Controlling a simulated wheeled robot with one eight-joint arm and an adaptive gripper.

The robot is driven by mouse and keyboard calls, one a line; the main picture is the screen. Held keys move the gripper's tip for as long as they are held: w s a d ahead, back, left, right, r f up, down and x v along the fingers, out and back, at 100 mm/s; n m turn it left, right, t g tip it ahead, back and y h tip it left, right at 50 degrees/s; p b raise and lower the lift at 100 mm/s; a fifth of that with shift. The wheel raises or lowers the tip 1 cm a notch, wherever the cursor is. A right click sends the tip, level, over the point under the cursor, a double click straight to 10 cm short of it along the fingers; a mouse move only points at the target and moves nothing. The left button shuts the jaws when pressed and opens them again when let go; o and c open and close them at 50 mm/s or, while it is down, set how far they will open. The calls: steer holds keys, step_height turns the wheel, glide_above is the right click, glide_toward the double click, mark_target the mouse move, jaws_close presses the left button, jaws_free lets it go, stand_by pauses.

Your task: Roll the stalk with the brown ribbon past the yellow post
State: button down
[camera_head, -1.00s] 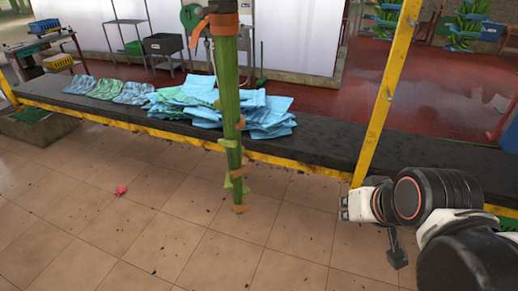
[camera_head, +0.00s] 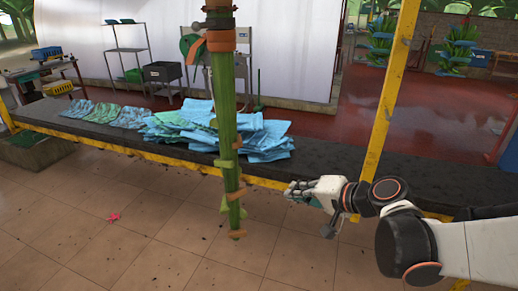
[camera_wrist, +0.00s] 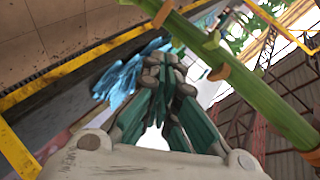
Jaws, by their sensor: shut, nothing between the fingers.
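The green stalk (camera_head: 228,120) hangs nearly upright left of centre in the head view. An orange-brown ribbon (camera_head: 220,41) is tied round its upper part, with an end hanging to the left. Small green and brown scales stick out lower down. The yellow post (camera_head: 390,95) leans to the right of the stalk. My gripper (camera_head: 293,191) is shut and empty, between stalk and post, level with the stalk's lower part and apart from it. In the wrist view the stalk (camera_wrist: 240,78) crosses diagonally at upper right, beside my closed fingers (camera_wrist: 166,68).
A long dark bench (camera_head: 330,160) with a yellow edge runs behind the stalk, bearing a heap of blue sheets (camera_head: 265,135). Shelves and a black crate (camera_head: 163,71) stand behind. A pink scrap (camera_head: 114,218) lies on the tiled floor, which is mostly clear.

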mark_target(239, 165)
steer(key=w+d+f+m+t+y+b, duration=0.2)
steer(key=w+f+m+t+y+b, duration=0.15)
steer(key=w, duration=0.35)
steer(key=w+a+b, duration=0.2)
steer(key=w+a, duration=0.5)
steer(key=a, duration=0.3)
steer(key=shift+a, duration=0.4)
steer(key=shift+w+m, duration=0.1)
steer(key=shift+m, duration=0.15)
steer(key=w+a, duration=0.1)
steer(key=a, duration=0.3)
steer(key=w+a, duration=0.1)
steer(key=a, duration=0.2)
steer(key=shift+w+a, duration=0.1)
steer(key=shift+w, duration=0.2)
